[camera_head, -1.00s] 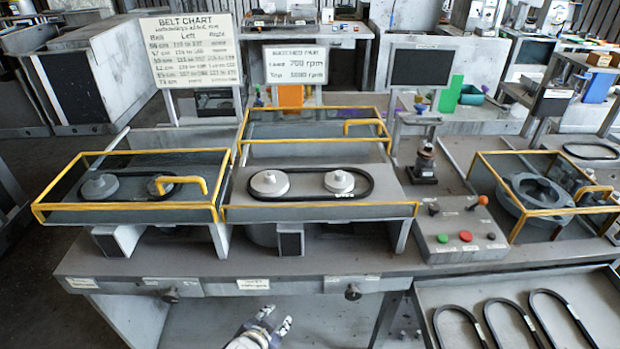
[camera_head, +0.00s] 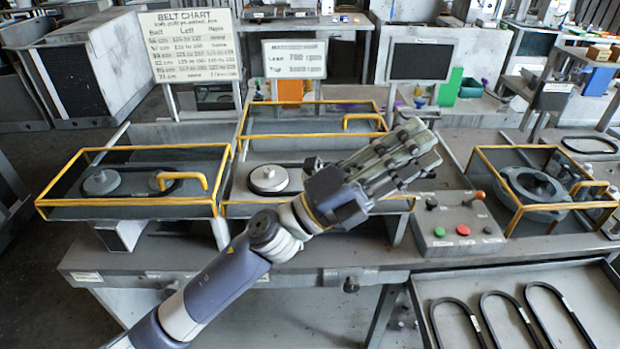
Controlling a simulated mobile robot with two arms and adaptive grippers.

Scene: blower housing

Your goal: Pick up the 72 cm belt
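Several black belts are in view, and their small tags are too small to read, so I cannot tell which is the 72 cm one. Three lie side by side in the tray (camera_head: 412,291) at the lower right: a left belt (camera_head: 434,315), a middle belt (camera_head: 484,309) and a right belt (camera_head: 571,312). My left gripper (camera_head: 428,146) is above the middle of the bench, up and left of the tray, touching no belt. Its fingers look empty, but their gap is unclear. My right gripper is out of view.
A button panel (camera_head: 455,222) stands between. Another belt (camera_head: 590,145) lies at far right. A belt chart (camera_head: 190,47) stands behind.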

